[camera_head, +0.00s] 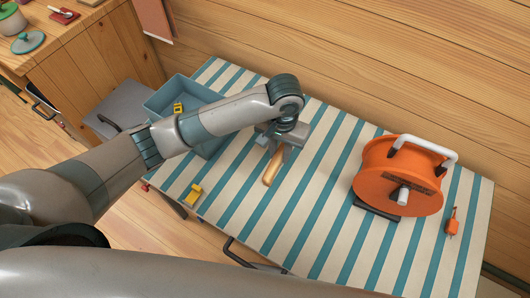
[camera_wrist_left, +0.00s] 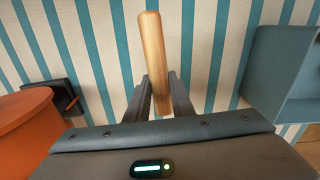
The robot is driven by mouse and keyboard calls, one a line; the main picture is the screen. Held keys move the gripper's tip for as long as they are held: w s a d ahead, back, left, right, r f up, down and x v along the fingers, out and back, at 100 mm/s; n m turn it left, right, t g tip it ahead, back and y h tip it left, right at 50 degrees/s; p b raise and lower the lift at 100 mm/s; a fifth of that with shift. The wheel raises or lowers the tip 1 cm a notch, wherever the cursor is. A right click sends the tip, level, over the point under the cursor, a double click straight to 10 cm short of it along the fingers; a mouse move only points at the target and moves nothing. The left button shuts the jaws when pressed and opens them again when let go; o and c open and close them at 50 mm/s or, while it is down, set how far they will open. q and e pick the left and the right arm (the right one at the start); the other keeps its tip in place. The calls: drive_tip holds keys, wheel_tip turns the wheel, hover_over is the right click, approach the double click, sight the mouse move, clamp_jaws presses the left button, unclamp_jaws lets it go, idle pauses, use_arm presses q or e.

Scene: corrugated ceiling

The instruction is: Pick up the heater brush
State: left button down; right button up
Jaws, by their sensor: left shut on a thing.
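The heater brush (camera_head: 272,169) shows as a light wooden handle over the striped table; its other end is hidden by my gripper. The handle also shows in the left wrist view (camera_wrist_left: 154,52), standing up between the fingers. My left gripper (camera_head: 285,150) reaches down over the table from the left and is shut on the handle. In the left wrist view its two fingers (camera_wrist_left: 160,92) lie on either side of the handle. I cannot tell whether the brush still touches the table. My right gripper is not in view.
A blue-grey bin (camera_head: 172,92) with a yellow item (camera_head: 178,108) inside stands left of the gripper. A large orange reel (camera_head: 375,172) stands to the right. A small orange tool (camera_head: 453,223) and a yellow block (camera_head: 193,195) lie near the edges. The table's (camera_head: 300,215) middle front is clear.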

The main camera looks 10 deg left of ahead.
use_arm(q)
drive_tip(key=shift+s+d+r, duration=0.2)
drive_tip(key=shift+d+r, duration=0.35)
drive_tip(key=shift+d, duration=0.25)
